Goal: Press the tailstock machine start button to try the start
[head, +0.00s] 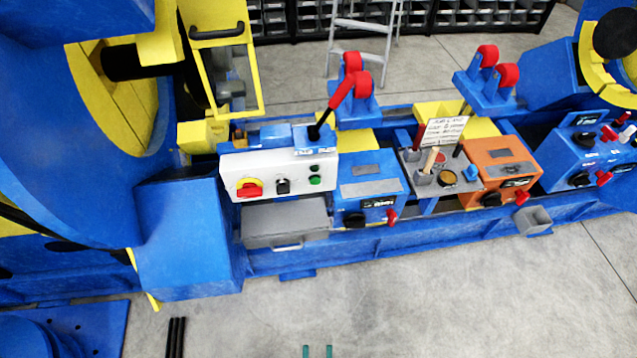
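The tailstock-side control box (590,158) is blue, at the right edge, with black knobs and red levers; I cannot make out a start button on it. A white panel (270,166) at centre left carries a red-and-yellow rotary switch (249,188), a black switch (283,186), a green button (315,180) and a small dark green piece above it. Labels are too small to read. Two small green tips, which look like my gripper (318,351), show at the bottom edge over the floor. They are apart with nothing between them, well away from the controls.
Between them stand a blue box (366,178), a grey control plate (425,180) with a handwritten sign (443,130), and an orange box (500,165). A red-handled lever (341,92) rises behind the white panel. A large blue-and-yellow wheel fills the left.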

